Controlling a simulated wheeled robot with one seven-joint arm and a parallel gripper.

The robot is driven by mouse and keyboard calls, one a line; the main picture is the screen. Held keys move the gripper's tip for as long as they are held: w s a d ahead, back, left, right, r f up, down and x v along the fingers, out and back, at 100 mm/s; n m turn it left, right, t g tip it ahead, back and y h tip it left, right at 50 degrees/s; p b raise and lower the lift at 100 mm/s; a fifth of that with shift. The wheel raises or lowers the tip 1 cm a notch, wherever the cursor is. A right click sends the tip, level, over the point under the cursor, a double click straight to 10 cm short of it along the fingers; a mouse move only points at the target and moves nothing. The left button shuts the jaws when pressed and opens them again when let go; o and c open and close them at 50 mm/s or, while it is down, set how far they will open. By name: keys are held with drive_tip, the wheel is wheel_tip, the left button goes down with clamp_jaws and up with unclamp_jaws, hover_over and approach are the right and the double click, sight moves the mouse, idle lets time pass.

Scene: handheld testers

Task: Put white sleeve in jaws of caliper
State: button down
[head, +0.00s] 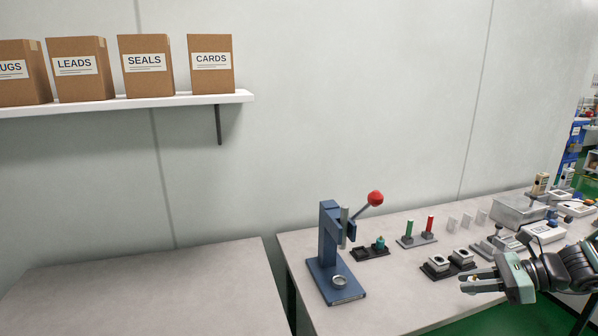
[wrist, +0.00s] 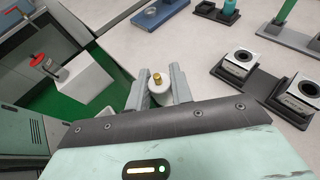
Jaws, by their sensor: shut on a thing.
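My gripper (head: 470,283) is at the right, over the front part of the workbench. In the wrist view its two fingers are closed around a small white cylinder (wrist: 157,97), which looks like the white sleeve, with a brass-coloured tip at its top. The fingers touch it from both sides, and it is held clear of the bench. I cannot clearly make out the caliper. A grey metal item (head: 487,250) lies behind my gripper, too small and partly covered to identify.
A blue press (head: 328,240) with a red knob stands at the bench's left end. Black fixtures with pale blocks (head: 440,263), a stand with green and red pins (head: 430,226) and a metal box (head: 520,212) crowd the bench. The left table (head: 150,290) is bare.

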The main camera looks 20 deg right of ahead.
drive_tip(key=w+a+m+t+h+p, duration=0.1)
drive_tip(key=w+a+p, duration=0.1)
drive_tip(key=a, duration=0.3)
drive_tip(key=w+a+m+t+h+p, duration=0.1)
drive_tip(key=w+a+m+p, duration=0.1)
drive_tip(key=w+a, duration=0.2)
drive_tip(key=w+a+m+t+h+p, duration=0.1)
drive_tip(key=w+a, duration=0.2)
drive_tip(key=a, duration=0.3)
drive_tip(key=shift+w+a+r+h+p, duration=0.1)
drive_tip(key=shift+w+a+h+p, duration=0.1)
drive_tip(key=shift+w+h+p, duration=0.15)
drive_tip(key=shift+m+t+h, duration=0.35)
drive_tip(key=shift+m+t, duration=0.15)
drive_tip(key=a+f, duration=0.1)
drive_tip(key=s+a+f+p, duration=0.1)
drive_tip(key=shift+a+f, duration=0.35)
drive_tip(key=shift+a, duration=0.05)
drive_tip(key=shift+s+a+f, duration=0.2)
drive_tip(key=shift+a+f, duration=0.15)
drive_tip(key=shift+f, duration=0.05)
drive_tip(key=shift+r, duration=0.1)
